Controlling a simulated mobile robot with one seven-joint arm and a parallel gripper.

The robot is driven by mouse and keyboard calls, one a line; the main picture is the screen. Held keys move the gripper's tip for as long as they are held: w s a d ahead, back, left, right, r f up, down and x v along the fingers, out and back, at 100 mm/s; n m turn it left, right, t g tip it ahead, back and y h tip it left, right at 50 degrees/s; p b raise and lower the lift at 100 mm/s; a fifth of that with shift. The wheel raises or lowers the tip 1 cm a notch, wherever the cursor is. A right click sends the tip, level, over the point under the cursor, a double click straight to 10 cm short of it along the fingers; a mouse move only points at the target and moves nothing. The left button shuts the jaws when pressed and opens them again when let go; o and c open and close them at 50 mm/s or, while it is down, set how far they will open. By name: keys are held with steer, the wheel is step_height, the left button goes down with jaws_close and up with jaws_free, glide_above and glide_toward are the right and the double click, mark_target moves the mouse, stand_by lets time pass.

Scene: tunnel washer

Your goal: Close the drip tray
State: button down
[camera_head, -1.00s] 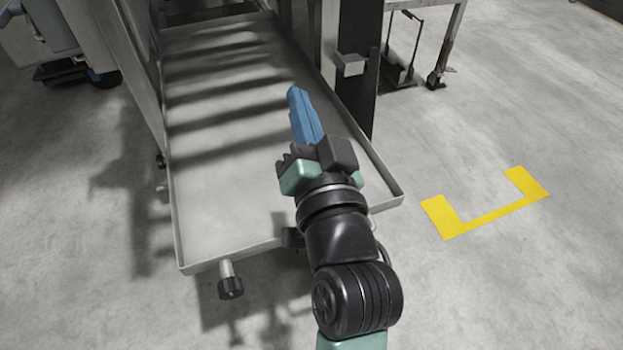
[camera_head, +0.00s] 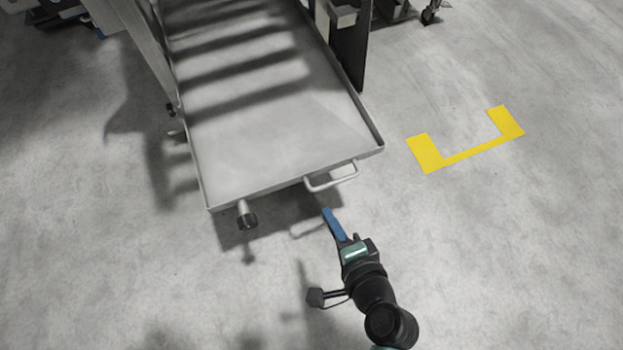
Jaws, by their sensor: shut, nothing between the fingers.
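The drip tray (camera_head: 250,137) is a shallow grey metal tray with a low rim, extending out from the machine toward me. A bar handle (camera_head: 332,179) is on the right part of its front edge. A drain stub with a black knob (camera_head: 247,216) hangs under the front edge, left of the handle. My gripper (camera_head: 328,212), with blue fingers, is shut and empty. In the picture it is just below the handle, in front of the tray, with a visible gap. Its exact height relative to the handle is hard to tell.
A yellow floor marking (camera_head: 466,152) lies right of the tray. Machine frame posts flank the tray at left (camera_head: 137,42) and right (camera_head: 352,45). A wheeled frame stands at top right, its caster (camera_head: 428,16) on the floor. The concrete floor in front and right is clear.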

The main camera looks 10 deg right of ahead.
mark_target(311, 188)
steer(key=b+x, duration=0.1)
steer(key=x, duration=0.2)
steer(key=b+x, duration=0.1)
steer(key=x, duration=0.2)
steer(key=r+b+x, duration=0.1)
steer(key=x, duration=0.2)
steer(key=shift+w+a, duration=0.15)
steer(key=shift+w, duration=0.45)
steer(key=shift+w+a+r, duration=0.1)
steer(key=shift+w, duration=0.35)
